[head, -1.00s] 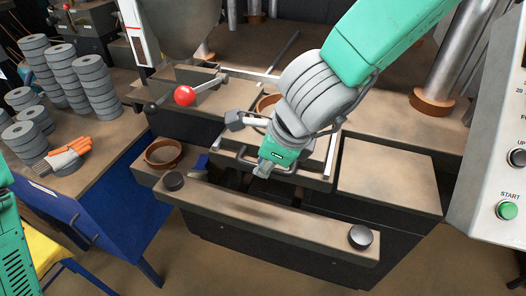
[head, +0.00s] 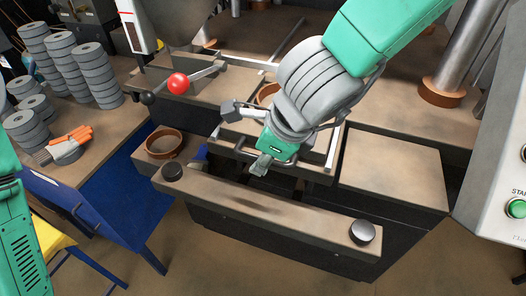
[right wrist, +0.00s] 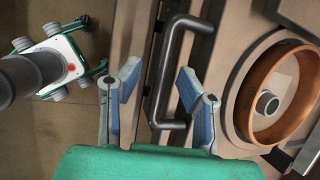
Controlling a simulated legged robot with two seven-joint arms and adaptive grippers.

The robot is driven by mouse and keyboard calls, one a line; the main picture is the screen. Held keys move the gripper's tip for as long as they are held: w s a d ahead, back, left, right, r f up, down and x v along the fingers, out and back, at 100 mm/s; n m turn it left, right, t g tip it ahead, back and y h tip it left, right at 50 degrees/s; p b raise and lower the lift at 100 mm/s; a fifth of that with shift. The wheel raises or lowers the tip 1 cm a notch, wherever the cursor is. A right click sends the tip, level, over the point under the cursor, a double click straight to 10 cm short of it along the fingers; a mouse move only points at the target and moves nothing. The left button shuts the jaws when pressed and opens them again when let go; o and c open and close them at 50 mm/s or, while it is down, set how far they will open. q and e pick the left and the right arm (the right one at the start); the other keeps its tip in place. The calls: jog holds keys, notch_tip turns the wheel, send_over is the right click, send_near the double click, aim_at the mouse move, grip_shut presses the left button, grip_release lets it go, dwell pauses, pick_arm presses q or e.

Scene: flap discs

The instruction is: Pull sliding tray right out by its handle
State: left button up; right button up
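The right sliding tray (head: 245,128) sits in the press bed in the head view, partly hidden behind my right arm. Its dark bar handle (head: 232,154) is on the near side. In the right wrist view the handle (right wrist: 165,75) runs roughly upright between my two blue-grey fingers, and the tray's top (right wrist: 228,75) lies to its right with a copper ring (right wrist: 272,95) on it. My right gripper (right wrist: 159,84) is open, with a gap on both sides of the handle. In the head view my right gripper (head: 262,164) points down by the handle. My left gripper is out of view.
A long bar with black knobs (head: 265,211) crosses in front of the tray. The control box (head: 500,140) is at right. Stacked discs (head: 95,72) stand at left.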

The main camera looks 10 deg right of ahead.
jog(key=shift+d+r, duration=0.1)
jog(key=shift+r, duration=0.1)
jog(key=v, duration=1.1)
jog(key=shift+s+r, duration=0.2)
jog(key=shift+s, duration=0.05)
